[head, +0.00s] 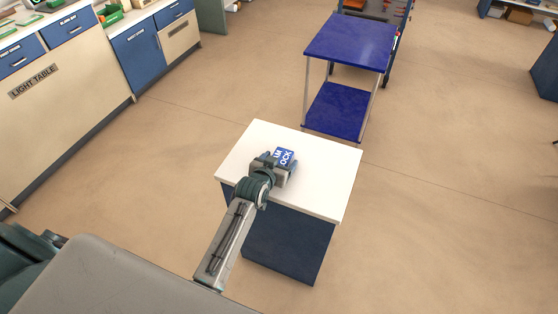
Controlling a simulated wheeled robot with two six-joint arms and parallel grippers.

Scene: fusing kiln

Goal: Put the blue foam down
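The blue foam (286,156) is a small blue block with white lettering, of which "M" and "OCK" can be read. It is at the white top of a small dark-blue cabinet (330,195), near the middle of that top. My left gripper (279,167) reaches in from below and is closed around the block, hiding its near part. Whether the block's underside touches the white top cannot be seen. My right gripper is out of view.
The white top is otherwise bare around the block. A blue two-shelf cart (350,42) stands just behind the cabinet. A light table (60,95) and blue-doored cabinets (138,54) line the left. Open floor lies to the right.

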